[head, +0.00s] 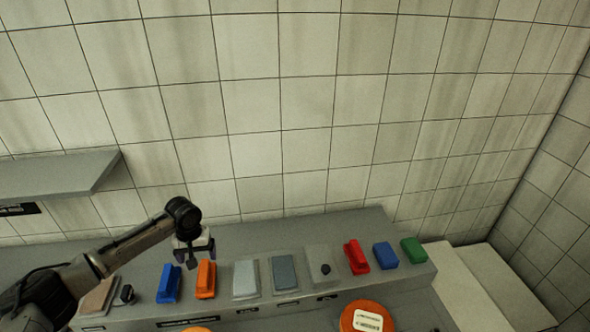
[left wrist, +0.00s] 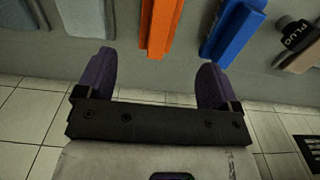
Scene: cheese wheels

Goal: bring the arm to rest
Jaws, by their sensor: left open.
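My left arm (head: 130,248) comes in from the left in the head view. Its gripper (head: 193,258) hangs over the back part of the grey counter, just behind the blue block and the orange block. In the left wrist view the two purple fingers (left wrist: 157,80) stand wide apart with nothing between them. The orange block (left wrist: 160,25) and the blue block (left wrist: 233,30) lie beyond the fingertips, apart from them. In the head view the orange block (head: 206,279) and the blue block (head: 169,283) rest on the counter. My right gripper is not in view.
The grey counter (head: 225,325) also bears pale slabs (head: 245,279), a red block (head: 356,257), another blue block (head: 385,256) and a green block (head: 413,250). An orange wheel with a white label (head: 367,318) is at the front. A grey shelf (head: 60,175) juts from the tiled wall at left.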

